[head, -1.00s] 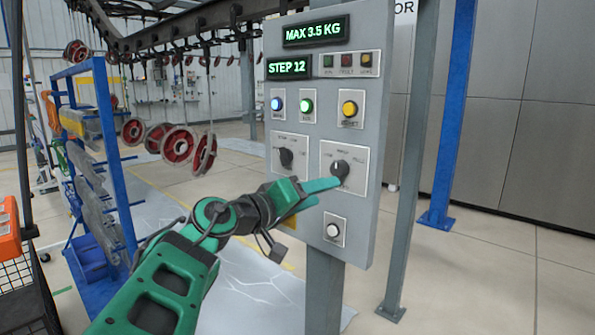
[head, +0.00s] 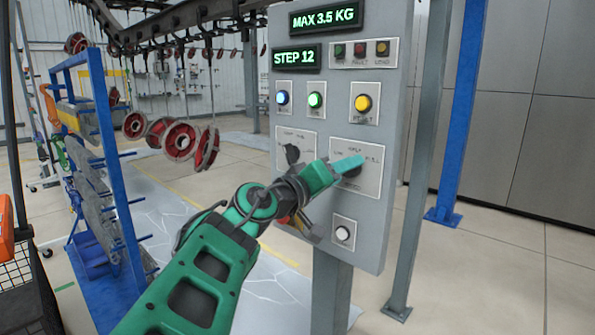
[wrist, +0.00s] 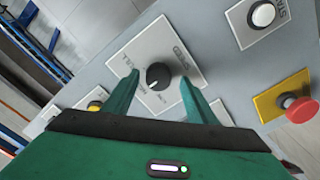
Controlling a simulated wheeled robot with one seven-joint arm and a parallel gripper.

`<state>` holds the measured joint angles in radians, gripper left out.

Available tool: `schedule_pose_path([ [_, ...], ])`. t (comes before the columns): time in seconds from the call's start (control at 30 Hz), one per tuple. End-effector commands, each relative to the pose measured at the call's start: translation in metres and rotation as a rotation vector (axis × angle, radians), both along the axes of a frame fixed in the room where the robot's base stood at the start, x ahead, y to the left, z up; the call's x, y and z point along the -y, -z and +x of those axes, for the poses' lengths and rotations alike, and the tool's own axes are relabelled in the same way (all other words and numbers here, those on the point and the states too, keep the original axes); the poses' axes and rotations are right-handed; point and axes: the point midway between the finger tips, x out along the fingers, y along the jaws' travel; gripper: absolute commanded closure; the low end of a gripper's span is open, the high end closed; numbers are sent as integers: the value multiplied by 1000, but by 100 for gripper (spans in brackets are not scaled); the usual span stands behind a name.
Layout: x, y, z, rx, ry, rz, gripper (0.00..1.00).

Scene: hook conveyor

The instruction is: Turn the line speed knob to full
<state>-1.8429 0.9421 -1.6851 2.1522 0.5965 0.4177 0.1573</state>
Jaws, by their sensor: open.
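The line speed knob (wrist: 158,76) is a round black dial on a pale square plate labelled SPEED. In the wrist view its white mark points to the lower left; which label it points at is too blurred to tell. In the head view the knob (head: 350,171) is partly hidden behind my green fingers. My gripper (wrist: 158,82) is open, with one finger on each side of the knob. A gap shows between each finger and the knob in the wrist view; contact cannot be told from the head view.
Another black knob (head: 292,153) sits to the left on the grey panel (head: 380,225). An amber button (head: 362,102) is above, and a white button (head: 342,233) below. A red button (wrist: 300,108) stands out at right in the wrist view. Red reels (head: 180,143) hang at left.

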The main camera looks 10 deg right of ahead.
Motion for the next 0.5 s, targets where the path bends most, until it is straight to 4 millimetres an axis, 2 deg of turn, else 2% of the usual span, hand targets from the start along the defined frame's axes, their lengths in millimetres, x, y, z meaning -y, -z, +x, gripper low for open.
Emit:
schedule_pose_path([
  [0.33,7,0,1,0,4,0,48],
  [0.37,7,0,1,0,4,0,53],
  [0.5,6,0,1,0,4,1,86],
])
